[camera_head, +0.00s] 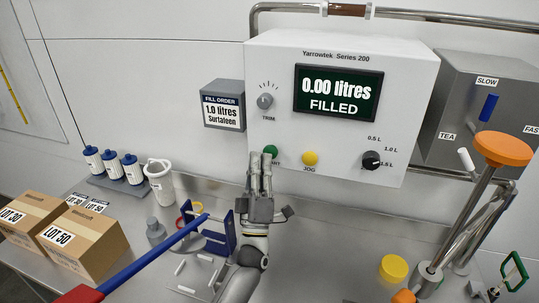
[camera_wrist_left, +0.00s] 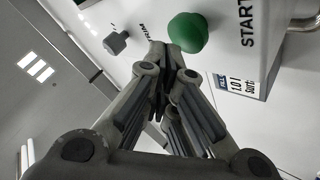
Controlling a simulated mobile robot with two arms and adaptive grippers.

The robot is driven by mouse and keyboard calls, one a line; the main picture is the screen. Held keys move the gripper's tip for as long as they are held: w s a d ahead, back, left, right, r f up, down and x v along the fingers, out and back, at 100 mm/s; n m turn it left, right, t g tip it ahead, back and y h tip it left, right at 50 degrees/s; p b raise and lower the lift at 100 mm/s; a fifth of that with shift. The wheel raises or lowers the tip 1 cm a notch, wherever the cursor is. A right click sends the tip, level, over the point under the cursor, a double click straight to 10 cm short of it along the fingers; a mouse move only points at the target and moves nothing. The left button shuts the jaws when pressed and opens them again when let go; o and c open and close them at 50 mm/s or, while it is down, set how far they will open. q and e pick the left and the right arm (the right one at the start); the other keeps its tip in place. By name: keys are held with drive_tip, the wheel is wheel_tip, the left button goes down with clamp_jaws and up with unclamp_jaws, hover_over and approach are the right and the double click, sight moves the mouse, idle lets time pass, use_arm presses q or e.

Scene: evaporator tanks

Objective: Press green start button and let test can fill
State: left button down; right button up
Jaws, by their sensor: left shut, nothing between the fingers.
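The green start button (camera_head: 271,151) is on the lower left of the white Yarrowtek Series 200 panel (camera_head: 400,75). It also shows in the left wrist view (camera_wrist_left: 188,32), beside the word START. My left gripper (camera_head: 261,155) is shut and empty, its fingertips close beside the button; I cannot tell whether they touch it. The display (camera_head: 337,92) reads 0.00 litres FILLED. A white jug (camera_head: 160,182) stands on the bench at left; I cannot tell whether it is the test can. My right gripper is out of view.
A yellow jog button (camera_head: 310,158), a black volume knob (camera_head: 371,160) and a trim knob (camera_head: 265,101) share the panel. The fill order sign (camera_head: 222,104) reads 1.0 litres. Boxes (camera_head: 82,240) and blue-white bottles (camera_head: 112,165) stand left; steel pipes (camera_head: 455,235) rise right.

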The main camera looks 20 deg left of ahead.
use_arm(q)
drive_tip(key=shift+w, duration=0.25)
drive_tip(key=shift+w+b, duration=0.55)
idle(0.6)
drive_tip(key=shift+s, duration=0.2)
drive_tip(key=shift+s+p, duration=0.5)
drive_tip(key=shift+s, duration=0.3)
drive_tip(key=s+p, duration=0.2)
drive_tip(key=s, duration=0.3)
idle(0.4)
idle(0.5)
